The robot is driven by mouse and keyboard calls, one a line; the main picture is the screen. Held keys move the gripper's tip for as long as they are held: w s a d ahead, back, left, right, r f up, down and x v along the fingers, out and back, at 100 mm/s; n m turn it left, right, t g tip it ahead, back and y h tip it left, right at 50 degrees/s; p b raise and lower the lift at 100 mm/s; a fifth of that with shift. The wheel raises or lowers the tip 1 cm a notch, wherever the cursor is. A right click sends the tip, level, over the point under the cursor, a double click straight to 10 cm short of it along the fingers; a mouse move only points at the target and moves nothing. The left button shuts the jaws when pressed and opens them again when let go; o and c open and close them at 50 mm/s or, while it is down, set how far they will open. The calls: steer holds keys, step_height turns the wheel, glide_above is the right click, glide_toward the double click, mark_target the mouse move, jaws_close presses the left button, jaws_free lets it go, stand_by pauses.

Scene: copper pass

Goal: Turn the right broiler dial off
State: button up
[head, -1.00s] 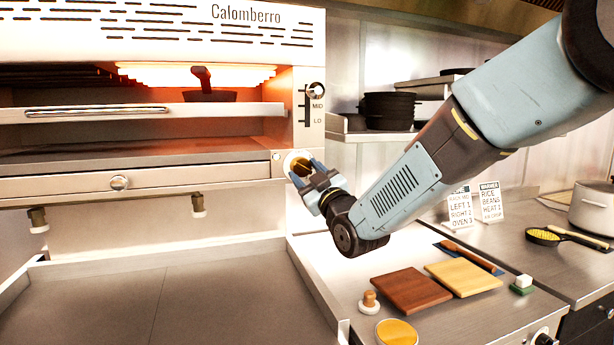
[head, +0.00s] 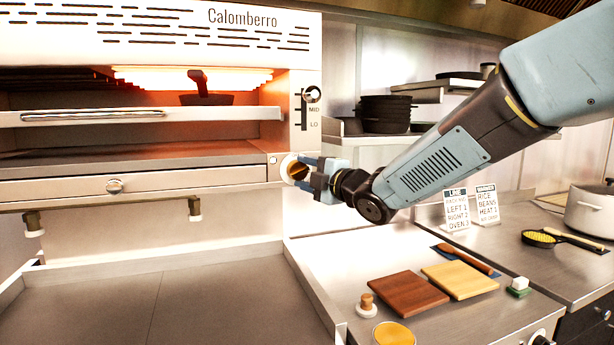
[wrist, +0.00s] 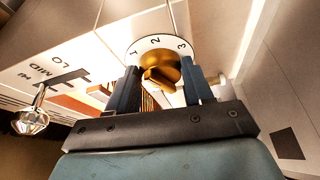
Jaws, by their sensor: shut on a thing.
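The right broiler dial (head: 291,168) is a brass knob on a round white plate, low on the right end of the broiler's front. In the wrist view the dial (wrist: 158,66) shows 1, 2 and 3 on its plate; its exact setting is unclear. My gripper (head: 301,168) comes at it level from the right and is shut on the knob. In the wrist view the gripper's fingers (wrist: 160,85) stand on either side of the knob. The broiler (head: 150,178) glows orange inside, with a dark pan (head: 206,98) in it.
A HI-MID-LO lever (head: 312,94) sits just above the dial. Dark pans (head: 385,113) stand on a shelf to the right. Two cutting boards (head: 408,293) (head: 459,280) lie on the counter below my arm. The grey surface (head: 170,300) below the broiler is clear.

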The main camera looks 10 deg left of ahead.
steer(key=n, duration=0.2)
steer(key=n+h, duration=0.1)
steer(key=n, duration=0.1)
steer(key=shift+g+h, duration=0.3)
steer(key=shift+g, duration=0.1)
steer(key=shift+s+a+r+n+h, duration=0.1)
steer(key=shift+n+h, duration=0.2)
steer(key=shift+n, duration=0.3)
steer(key=shift+r+n+h, duration=0.1)
steer(key=shift+n+h, duration=0.2)
steer(key=shift+n, duration=0.3)
steer(key=n+h, duration=0.2)
steer(key=n, duration=0.2)
steer(key=shift+s+a+r, duration=0.1)
steer(key=shift+a, duration=0.05)
steer(key=shift+n+h, duration=0.3)
steer(key=o, duration=0.8)
steer(key=shift+o, duration=1.1)
steer(key=shift+r, duration=0.15)
steer(key=v, duration=1.3)
steer(key=shift+s+d, duration=0.2)
